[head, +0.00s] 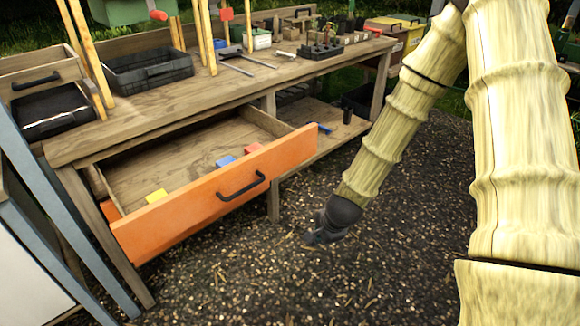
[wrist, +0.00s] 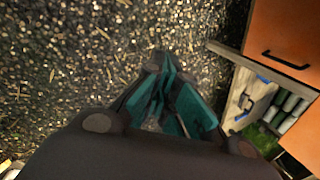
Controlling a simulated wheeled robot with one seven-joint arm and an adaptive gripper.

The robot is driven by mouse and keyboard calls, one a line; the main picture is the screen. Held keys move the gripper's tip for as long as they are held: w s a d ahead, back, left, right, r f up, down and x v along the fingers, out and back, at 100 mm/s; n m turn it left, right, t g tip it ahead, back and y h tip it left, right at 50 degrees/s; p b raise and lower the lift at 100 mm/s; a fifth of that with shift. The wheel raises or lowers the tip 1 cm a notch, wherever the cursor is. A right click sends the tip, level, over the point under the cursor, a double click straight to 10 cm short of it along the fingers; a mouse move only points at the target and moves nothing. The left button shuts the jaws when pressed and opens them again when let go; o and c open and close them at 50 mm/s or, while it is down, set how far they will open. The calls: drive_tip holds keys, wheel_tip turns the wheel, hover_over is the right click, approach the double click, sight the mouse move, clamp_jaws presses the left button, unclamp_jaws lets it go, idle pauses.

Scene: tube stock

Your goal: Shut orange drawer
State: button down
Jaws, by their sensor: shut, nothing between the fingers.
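The orange drawer (head: 215,196) is pulled out of the wooden workbench, with its inside visible. Its front carries a black bar handle (head: 241,186). A yellow, a blue and a red block lie inside behind the front. My gripper (head: 312,240) hangs over the gravel to the right of the drawer front, apart from it. In the wrist view my gripper's teal fingers (wrist: 165,95) are shut with nothing between them. The orange drawer front (wrist: 288,45) and its handle also show at the upper right there.
The workbench top (head: 205,95) bears a black crate (head: 148,72), wooden poles, tools and a dark tray of pots (head: 322,47). A lower shelf (head: 318,122) holds a blue-handled tool. Bench legs stand near the drawer. The gravel in front is clear.

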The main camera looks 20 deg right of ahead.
drive_tip(key=w+d+r+m+t+y, duration=0.1)
drive_tip(key=w+r+m, duration=0.3)
drive_tip(key=r, duration=0.3)
drive_tip(key=w+d+r+m+t+y+b, duration=0.1)
drive_tip(key=w+r+m+t, duration=0.1)
drive_tip(key=w+r+m, duration=0.3)
drive_tip(key=w+d+r+m+t+y, duration=0.15)
drive_tip(key=r+m, duration=0.25)
drive_tip(key=r, duration=0.4)
drive_tip(key=b, duration=0.3)
approach(282, 168)
drive_tip(key=shift+g+h, duration=0.25)
drive_tip(key=shift+h, duration=0.1)
drive_tip(key=shift+x, duration=2.3)
drive_tip(key=shift+w+a+r, duration=0.2)
